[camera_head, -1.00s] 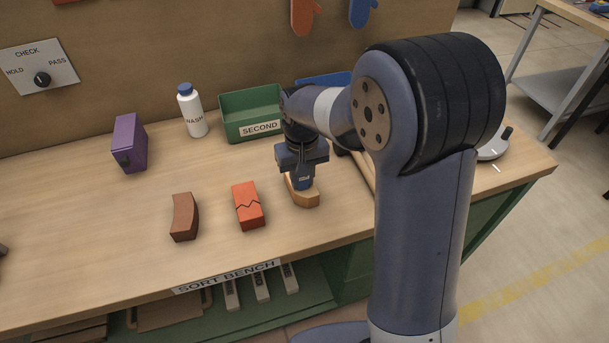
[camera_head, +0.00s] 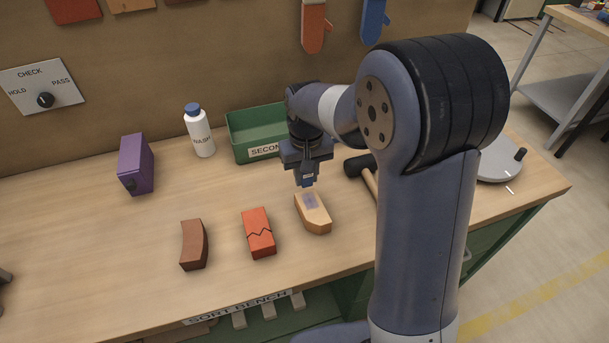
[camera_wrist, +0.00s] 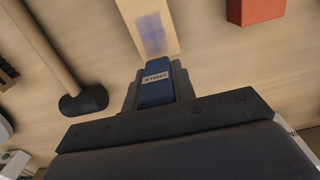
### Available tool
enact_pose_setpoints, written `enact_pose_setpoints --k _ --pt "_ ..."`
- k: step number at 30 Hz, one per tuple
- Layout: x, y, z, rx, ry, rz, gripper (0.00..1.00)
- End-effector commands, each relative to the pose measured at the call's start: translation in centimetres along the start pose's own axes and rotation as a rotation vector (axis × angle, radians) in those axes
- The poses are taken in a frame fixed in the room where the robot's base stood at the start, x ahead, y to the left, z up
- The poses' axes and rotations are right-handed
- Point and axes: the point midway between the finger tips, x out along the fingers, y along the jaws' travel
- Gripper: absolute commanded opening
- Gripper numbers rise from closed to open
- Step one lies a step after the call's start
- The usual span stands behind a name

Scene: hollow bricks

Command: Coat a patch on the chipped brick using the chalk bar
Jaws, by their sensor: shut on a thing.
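A tan brick with cut corners at one end (camera_head: 318,221), which looks like the chipped brick, lies on the bench. Its top bears a blue-violet patch (camera_head: 310,200). In the wrist view the brick (camera_wrist: 137,12) and its streaky patch (camera_wrist: 152,33) show beyond the fingertips. My gripper (camera_head: 307,178) is shut on the blue chalk bar (camera_wrist: 155,87), whose label reads CHALK. The bar is above the brick's far end and looks clear of it. The brick's near end is out of the wrist view.
A cracked red brick (camera_head: 258,233) and a curved brown brick (camera_head: 194,244) lie to the left. A mallet (camera_wrist: 84,100) lies close to the right in the head view.

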Motion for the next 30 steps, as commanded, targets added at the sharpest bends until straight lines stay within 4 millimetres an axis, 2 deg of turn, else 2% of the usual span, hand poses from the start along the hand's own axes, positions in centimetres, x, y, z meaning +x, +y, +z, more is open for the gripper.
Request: enact_pose_setpoints --k 1,15,30 --pt "-0.8 0.1 0.0 0.001 0.000 0.000 0.02" --pt "-4.9 0.5 0.3 0.004 -0.001 0.000 0.02" --pt "-5.1 0.6 0.4 0.004 -0.001 0.000 0.02"
